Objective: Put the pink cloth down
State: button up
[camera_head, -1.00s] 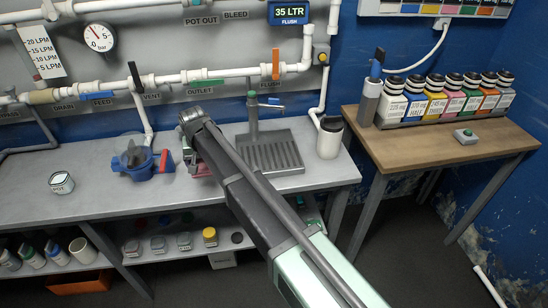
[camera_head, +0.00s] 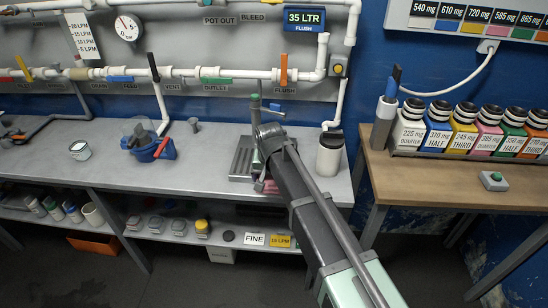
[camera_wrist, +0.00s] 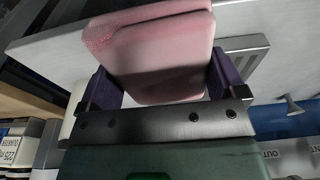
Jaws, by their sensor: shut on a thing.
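The pink cloth (camera_wrist: 150,55) is a thick folded pad held between the two dark purple fingers of my gripper (camera_wrist: 160,78) in the wrist view. The gripper is shut on it. In the head view my gripper (camera_head: 264,172) is over the grey bench (camera_head: 205,160), at the ribbed drain tray (camera_head: 242,157) beneath the tap. Only a small pink edge of the cloth (camera_head: 268,187) shows there; my arm hides the rest. I cannot tell whether the cloth touches the bench or tray.
A white dark-rimmed container (camera_head: 329,157) stands right of the gripper. A blue device with a red handle (camera_head: 150,145) and a small pot (camera_head: 79,150) stand to the left. The wooden table (camera_head: 420,182) holds a row of labelled bottles (camera_head: 488,137). The bench between device and tray is largely clear.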

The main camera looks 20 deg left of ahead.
jog(key=w+a, duration=0.1)
jog(key=w, duration=0.3)
jog(key=w+a, duration=0.1)
jog(key=w, duration=0.4)
jog(key=w+a, duration=0.1)
jog(key=w, duration=0.3)
jog(key=shift+w, duration=0.15)
jog(key=shift+w+a, duration=0.2)
jog(key=shift+w, duration=0.5)
jog(key=f+b, duration=0.4)
jog(key=shift+s+d+f, duration=0.1)
jog(key=shift+s, duration=0.15)
jog(key=shift+r, duration=0.35)
jog(key=shift+f, duration=0.25)
jog(key=o, duration=0.5)
jog(key=shift+o, duration=0.2)
jog(key=shift+r, duration=0.1)
